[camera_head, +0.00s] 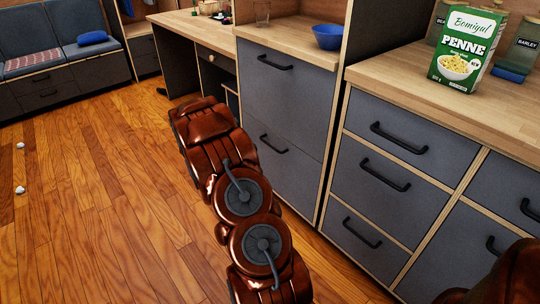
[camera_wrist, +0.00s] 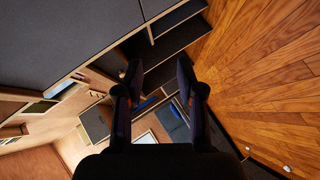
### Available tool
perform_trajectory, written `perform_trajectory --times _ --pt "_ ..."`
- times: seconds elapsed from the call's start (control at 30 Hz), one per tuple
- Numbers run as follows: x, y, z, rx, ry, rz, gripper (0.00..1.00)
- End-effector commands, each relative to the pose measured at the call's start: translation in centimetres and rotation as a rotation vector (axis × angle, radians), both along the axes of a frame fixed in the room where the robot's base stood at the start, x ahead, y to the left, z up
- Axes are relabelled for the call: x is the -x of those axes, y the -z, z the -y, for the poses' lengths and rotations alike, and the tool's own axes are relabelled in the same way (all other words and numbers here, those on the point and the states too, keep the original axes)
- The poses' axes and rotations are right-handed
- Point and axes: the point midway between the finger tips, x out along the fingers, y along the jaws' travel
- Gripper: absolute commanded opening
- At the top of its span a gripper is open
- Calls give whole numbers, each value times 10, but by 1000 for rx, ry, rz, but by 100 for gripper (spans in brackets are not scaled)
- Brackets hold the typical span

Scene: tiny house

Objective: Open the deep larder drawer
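A tall grey cabinet in the middle of the head view has two deep drawer fronts, an upper one (camera_head: 285,100) and a lower one (camera_head: 290,180). Each has a black bar handle, the upper handle (camera_head: 265,62) and the lower handle (camera_head: 274,145). Both fronts look shut. I cannot tell which is the larder drawer. My arm stands in front of the cabinet and hides part of the lower front. In the wrist view my gripper (camera_wrist: 158,76) is open with nothing between its fingers. A large grey panel (camera_wrist: 65,35) lies beyond it at upper left.
A right-hand cabinet has several shut drawers (camera_head: 390,185). Its counter holds a penne box (camera_head: 467,50) and jars. A blue bowl (camera_head: 328,37) and a glass (camera_head: 262,13) stand on the middle counter. The wooden floor (camera_head: 90,180) at left is mostly clear, with small white items.

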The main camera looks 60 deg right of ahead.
Motion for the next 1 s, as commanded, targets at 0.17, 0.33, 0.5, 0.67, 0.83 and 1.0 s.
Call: perform_trajectory --times 0.17,0.33,0.5,0.67,0.83,1.0 --pt "45 69 56 154 121 -104 38" --pt "79 101 85 252 207 -188 38" --pt "95 110 97 293 244 -226 38" --pt "96 113 107 298 252 -231 38" --pt "94 118 127 300 251 -231 38" --pt "91 122 149 296 250 -230 38"
